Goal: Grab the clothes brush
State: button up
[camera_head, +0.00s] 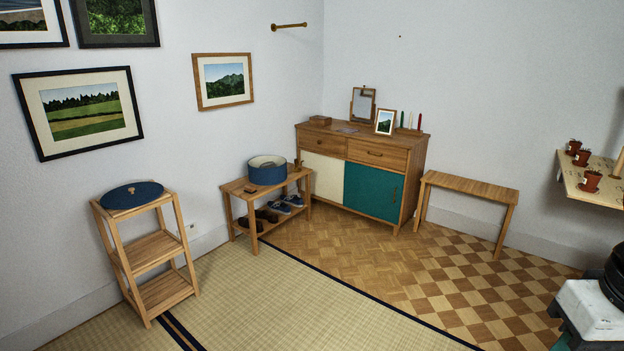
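I cannot surely make out the clothes brush. A small brown object (250,189) lies on the top of the low wooden shoe bench (233,187), left of a round blue box (267,172). It may be the brush, but it is too small to tell. My gripper is not in view.
A sideboard (372,182) with frames and candles stands in the corner, with a narrow wooden bench (470,187) to its right. A shelf stand (155,248) with a blue round lid (132,195) is at left. Potted plants (591,181) sit at right. The tatami floor (290,300) is clear.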

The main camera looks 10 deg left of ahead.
aim_at(248, 188)
jog(key=u, duration=0.5)
jog(key=i, duration=2.45)
jog(key=u, duration=0.65)
jog(key=i, duration=2.15)
jog(key=u, duration=0.1)
